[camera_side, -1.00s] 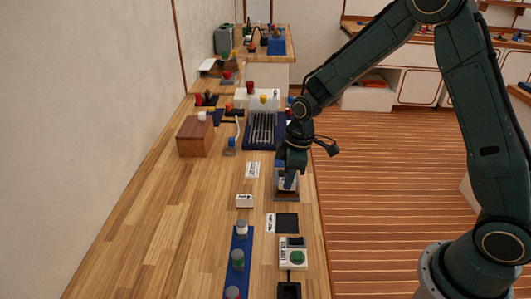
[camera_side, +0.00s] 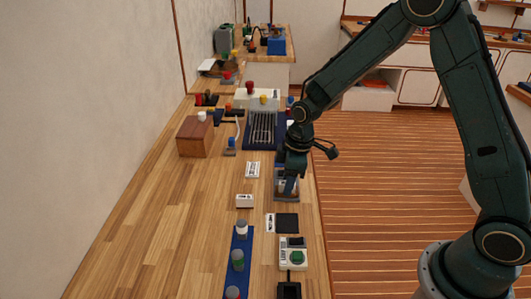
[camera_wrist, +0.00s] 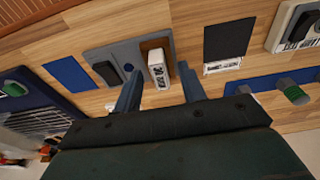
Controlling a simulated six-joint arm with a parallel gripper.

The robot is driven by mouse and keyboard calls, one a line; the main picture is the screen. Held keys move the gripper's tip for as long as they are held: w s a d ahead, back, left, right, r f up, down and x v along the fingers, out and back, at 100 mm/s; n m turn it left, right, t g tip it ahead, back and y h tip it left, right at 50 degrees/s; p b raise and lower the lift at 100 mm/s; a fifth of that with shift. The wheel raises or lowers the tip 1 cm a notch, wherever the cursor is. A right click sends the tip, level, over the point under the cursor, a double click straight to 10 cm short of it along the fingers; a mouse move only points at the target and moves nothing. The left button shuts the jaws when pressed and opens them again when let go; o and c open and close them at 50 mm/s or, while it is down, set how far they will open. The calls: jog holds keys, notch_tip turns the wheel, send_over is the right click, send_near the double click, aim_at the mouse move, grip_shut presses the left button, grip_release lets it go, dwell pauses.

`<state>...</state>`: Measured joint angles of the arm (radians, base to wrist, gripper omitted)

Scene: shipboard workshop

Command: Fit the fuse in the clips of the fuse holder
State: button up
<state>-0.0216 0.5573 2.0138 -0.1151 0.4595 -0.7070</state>
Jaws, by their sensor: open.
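A grey plate (camera_wrist: 92,55) with a black block and a blue round spot lies on the bench. At its right end in the wrist view, a white block (camera_wrist: 158,68) with dark "30 A"-like lettering stands in a brown recess; it looks like the fuse in a holder, but clips cannot be made out. My gripper (camera_wrist: 160,72) is open, its two blue fingers apart on either side of the white block. In the side view my gripper (camera_side: 286,184) is low over the same plate (camera_side: 278,172) and hides most of it. I cannot tell whether the fingers touch anything.
Near the plate are a dark square (camera_side: 287,223) with a white label, a device with a green button (camera_side: 297,257) and a blue strip (camera_side: 248,238) with capped posts. Two small white pieces (camera_side: 252,169) (camera_side: 245,200) lie left of it.

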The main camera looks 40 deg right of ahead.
jog(key=shift+r, duration=0.1)
notch_tip(320, 180, up, 14)
jog(key=s+d, duration=0.1)
jog(key=shift+s+d+f, duration=0.25)
dwell(0.4)
dwell(0.5)
jog(key=s+d+r+m+t, duration=0.1)
jog(key=s+r+m, duration=0.3)
jog(key=s, duration=0.8)
jog(key=s+d+r+m+t+h, duration=0.1)
jog(key=s+r+m+t, duration=0.2)
jog(key=s, duration=0.9)
notch_tip(320, 180, up, 3)
jog(key=shift+f+m, duration=0.15)
jog(key=shift+m, duration=0.85)
